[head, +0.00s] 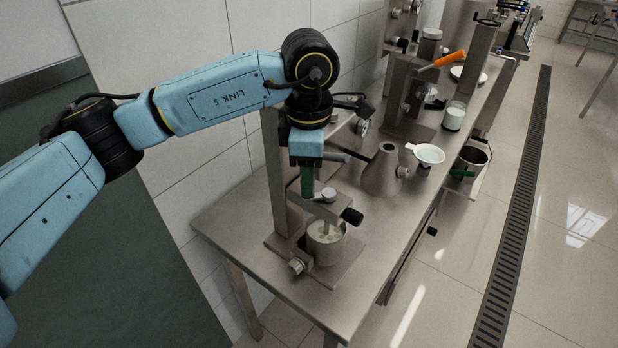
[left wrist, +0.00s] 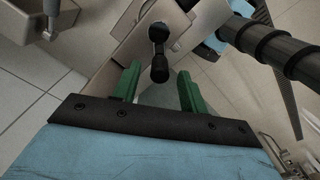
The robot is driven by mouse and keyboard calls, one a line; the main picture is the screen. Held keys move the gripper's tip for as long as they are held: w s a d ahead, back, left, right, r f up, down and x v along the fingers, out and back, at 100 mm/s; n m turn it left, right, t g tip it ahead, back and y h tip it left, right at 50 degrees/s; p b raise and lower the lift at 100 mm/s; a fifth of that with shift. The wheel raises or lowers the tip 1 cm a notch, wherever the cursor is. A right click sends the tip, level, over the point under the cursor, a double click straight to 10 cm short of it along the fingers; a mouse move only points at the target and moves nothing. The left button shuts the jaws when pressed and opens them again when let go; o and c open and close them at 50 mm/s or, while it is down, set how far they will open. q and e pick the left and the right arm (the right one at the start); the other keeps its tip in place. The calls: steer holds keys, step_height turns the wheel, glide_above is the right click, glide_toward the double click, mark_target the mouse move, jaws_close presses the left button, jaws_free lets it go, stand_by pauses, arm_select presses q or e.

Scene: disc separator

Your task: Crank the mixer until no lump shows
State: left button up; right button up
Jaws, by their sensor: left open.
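The mixer (head: 280,190) is a steel stand near the front of the bench. Its metal cup (head: 326,254) holds pale contents (head: 325,234) with several lumps showing. The crank above the cup carries a black knob (head: 352,216) at its right end. My left gripper (head: 307,190), with green fingers, points down just behind and left of the crank hub (head: 328,195). In the left wrist view its fingers are open, and a black knob (left wrist: 159,70) shows between and beyond them. I cannot tell whether anything touches. My right gripper is not in view.
The bench (head: 240,220) runs back to the right. A grey cone (head: 383,172), a white dish (head: 429,154), a glass of white liquid (head: 454,115) and an orange-handled lever (head: 450,59) stand behind the mixer. The bench's front left corner is clear.

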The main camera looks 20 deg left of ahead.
arm_select(q)
steer(key=shift+f, duration=1.3)
steer(key=shift+c, duration=0.5)
jaws_close()
steer(key=m+b, duration=0.1)
steer(key=w+m+b, duration=0.1)
steer(key=b, duration=0.1)
steer(key=shift+a+f+m, duration=0.1)
steer(key=shift+a+m, duration=0.1)
steer(key=shift+m, duration=0.2)
steer(key=shift+w+m+b, duration=0.25)
steer(key=shift+m+b, duration=0.45)
steer(key=shift+m, duration=0.15)
steer(key=shift+w+m+b, duration=0.25)
steer(key=shift+m+b, duration=0.4)
steer(key=shift+m, duration=0.2)
